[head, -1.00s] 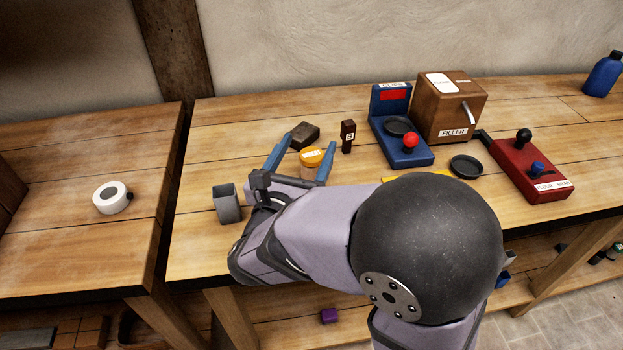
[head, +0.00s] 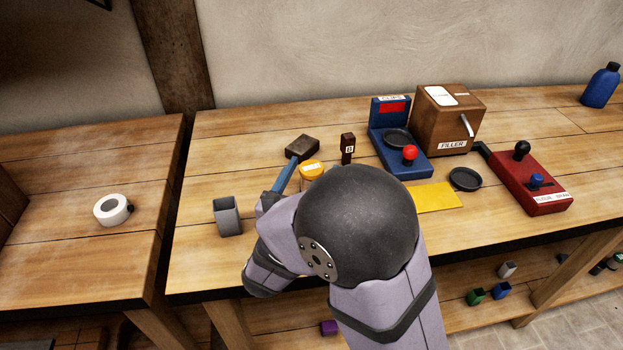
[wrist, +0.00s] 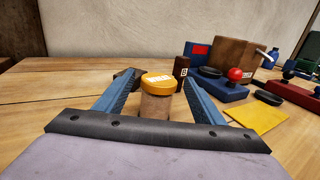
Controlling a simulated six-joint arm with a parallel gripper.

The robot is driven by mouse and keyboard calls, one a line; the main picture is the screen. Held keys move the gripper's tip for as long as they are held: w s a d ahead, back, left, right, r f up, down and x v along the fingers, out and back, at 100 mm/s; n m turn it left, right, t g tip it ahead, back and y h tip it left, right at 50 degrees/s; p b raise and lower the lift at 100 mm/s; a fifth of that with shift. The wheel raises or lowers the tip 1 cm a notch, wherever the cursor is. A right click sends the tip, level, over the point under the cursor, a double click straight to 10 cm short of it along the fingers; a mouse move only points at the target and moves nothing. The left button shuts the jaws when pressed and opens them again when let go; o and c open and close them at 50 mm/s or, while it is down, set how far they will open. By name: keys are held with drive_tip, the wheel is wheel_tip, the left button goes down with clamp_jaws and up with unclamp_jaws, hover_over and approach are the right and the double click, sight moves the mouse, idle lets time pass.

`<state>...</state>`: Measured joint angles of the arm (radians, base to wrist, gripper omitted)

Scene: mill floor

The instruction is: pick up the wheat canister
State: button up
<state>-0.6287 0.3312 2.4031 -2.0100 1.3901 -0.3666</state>
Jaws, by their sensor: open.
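The wheat canister (wrist: 157,103) has a yellow-orange lid with a white label and a brownish, see-through-looking body. It stands upright on the bench, and its lid (head: 312,168) shows in the head view just beyond my arm. My gripper (wrist: 158,98) is open, with one blue finger on each side of the canister in the wrist view. I cannot tell how far the canister reaches between the fingers. In the head view only the left finger (head: 285,177) shows clearly; my arm hides the other one and the canister's lower part.
A dark brown block (head: 302,147) and a small dark marked post (head: 348,148) stand just behind the canister. A grey cup (head: 227,216) is to the left. A blue scale (head: 404,155), wooden filler (head: 447,120), yellow mat (head: 434,197) and red lever unit (head: 530,185) lie to the right.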

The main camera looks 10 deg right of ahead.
drive_tip(key=shift+f+x, duration=0.15)
drive_tip(key=shift+x, duration=1.1)
drive_tip(key=shift+f+x, duration=0.15)
drive_tip(key=shift+x, duration=1.05)
drive_tip(key=shift+a, duration=0.1)
drive_tip(key=c, duration=1.3)
